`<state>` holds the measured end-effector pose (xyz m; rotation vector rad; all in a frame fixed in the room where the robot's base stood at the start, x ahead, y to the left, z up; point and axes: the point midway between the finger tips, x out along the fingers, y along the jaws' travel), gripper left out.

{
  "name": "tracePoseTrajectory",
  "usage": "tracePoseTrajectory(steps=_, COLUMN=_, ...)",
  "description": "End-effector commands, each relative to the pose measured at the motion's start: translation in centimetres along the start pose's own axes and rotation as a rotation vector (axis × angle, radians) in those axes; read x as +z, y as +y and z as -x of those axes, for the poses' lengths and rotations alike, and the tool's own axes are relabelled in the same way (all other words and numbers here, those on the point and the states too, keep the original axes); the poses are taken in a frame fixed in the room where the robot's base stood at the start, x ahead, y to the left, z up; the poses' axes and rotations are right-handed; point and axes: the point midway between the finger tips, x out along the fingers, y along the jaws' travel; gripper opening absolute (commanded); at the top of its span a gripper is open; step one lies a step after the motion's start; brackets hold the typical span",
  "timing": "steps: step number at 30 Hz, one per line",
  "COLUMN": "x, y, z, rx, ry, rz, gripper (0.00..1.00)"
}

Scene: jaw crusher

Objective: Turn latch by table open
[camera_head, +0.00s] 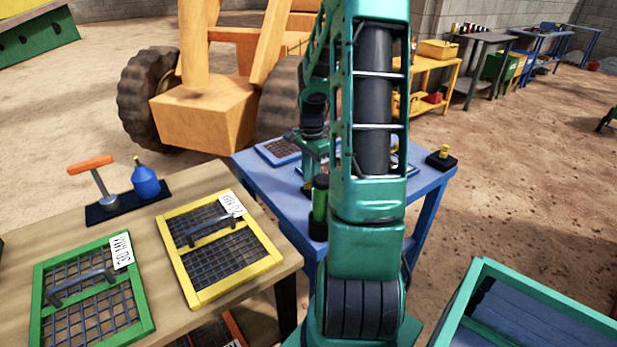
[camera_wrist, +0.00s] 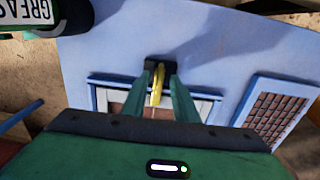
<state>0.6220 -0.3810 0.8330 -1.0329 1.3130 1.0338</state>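A yellow latch lever (camera_wrist: 157,84) with a dark base shows in the wrist view, by a blue-edged frame on the blue table (camera_wrist: 215,50). My gripper (camera_wrist: 162,86) is over it, with one green finger on each side of the lever. A gap shows between the lever and the right finger; the lever lies close to the left finger, and I cannot tell whether they touch. In the head view the blue table (camera_head: 425,181) stands behind my arm. My gripper (camera_head: 311,150) is small and partly covered there, and I cannot make out the latch.
A green grease container (camera_head: 319,205) stands on the blue table near my arm. A black and yellow button box (camera_head: 441,158) sits at its right corner. A wooden table (camera_head: 150,240) with framed screens is at left, a green crate (camera_head: 545,292) at lower right. Open sand lies right.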

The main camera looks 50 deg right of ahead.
Motion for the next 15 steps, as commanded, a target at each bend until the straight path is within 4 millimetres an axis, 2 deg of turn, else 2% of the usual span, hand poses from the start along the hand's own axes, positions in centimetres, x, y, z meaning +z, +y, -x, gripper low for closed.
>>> tracePoseTrajectory(steps=3, x=0.00, y=0.01, z=0.02, rx=0.000, ry=0.000, rz=0.000, gripper=0.27)
tracePoseTrajectory(steps=7, x=0.00, y=0.01, z=0.03, rx=0.000, ry=0.000, rz=0.000, gripper=0.00)
tracePoseTrajectory(steps=15, x=0.00, y=-0.05, z=0.06, rx=-0.001, ry=0.000, rz=0.006, gripper=0.00)
